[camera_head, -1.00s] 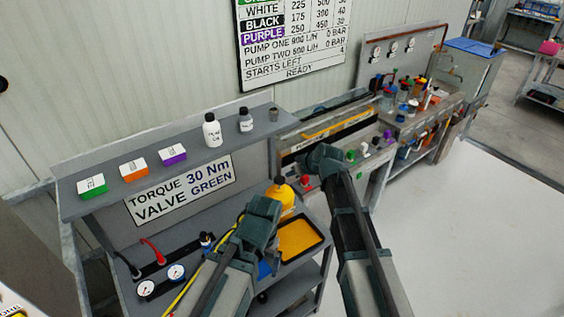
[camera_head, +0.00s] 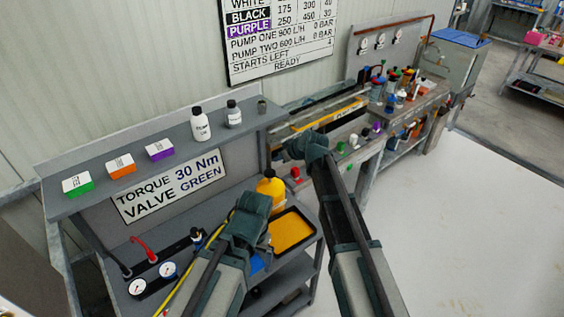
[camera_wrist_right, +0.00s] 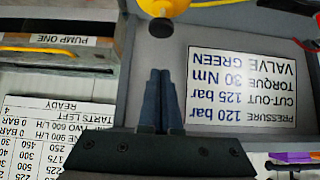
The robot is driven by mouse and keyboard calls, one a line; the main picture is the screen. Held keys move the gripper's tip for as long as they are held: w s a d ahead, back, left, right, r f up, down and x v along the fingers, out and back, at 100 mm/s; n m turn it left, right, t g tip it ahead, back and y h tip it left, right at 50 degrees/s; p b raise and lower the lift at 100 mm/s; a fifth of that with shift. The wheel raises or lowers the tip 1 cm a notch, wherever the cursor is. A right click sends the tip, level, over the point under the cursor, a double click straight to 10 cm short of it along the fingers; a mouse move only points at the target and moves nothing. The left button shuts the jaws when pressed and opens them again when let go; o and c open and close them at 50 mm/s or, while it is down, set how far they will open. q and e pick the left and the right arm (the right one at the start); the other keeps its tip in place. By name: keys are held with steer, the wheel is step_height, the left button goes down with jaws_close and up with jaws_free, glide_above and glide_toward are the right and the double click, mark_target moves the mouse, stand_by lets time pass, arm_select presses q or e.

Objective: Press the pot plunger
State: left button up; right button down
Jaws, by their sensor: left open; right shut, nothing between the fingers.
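A yellow pot (camera_head: 271,187) with a dark top stands on the grey bench, behind my left gripper. It also shows at the top edge of the right wrist view (camera_wrist_right: 165,7), where a dark knob, likely the plunger, points towards my fingers (camera_wrist_right: 162,30). My left gripper (camera_head: 254,203) is open, in front of the pot, and hides its lower part; I cannot tell whether it touches. My right gripper (camera_head: 297,146) is shut and empty, up and to the right of the pot. Its closed fingertips (camera_wrist_right: 160,74) are apart from the knob.
A tray of yellow liquid (camera_head: 291,230) lies beside the pot. Gauges (camera_head: 168,270) stand at the left.

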steer(key=b, duration=0.5)
glide_above(273, 175)
steer(key=f, duration=0.5)
steer(key=shift+w+a+f, duration=0.2)
steer(key=shift+w+f, duration=0.15)
steer(key=shift+s+d+f+b, duration=0.1)
steer(key=shift+s+f+b, duration=0.1)
steer(key=shift+f+b, duration=0.8)
steer(key=shift+f, duration=0.4)
steer(key=shift+f+b, duration=0.1)
steer(key=shift+b, duration=0.25)
step_height(273, 175, down, 3)
steer(key=b, duration=0.3)
steer(key=shift+s+f, duration=0.1)
steer(key=shift+f, duration=0.1)
steer(key=shift+r, duration=0.1)
steer(key=shift+r, duration=0.1)
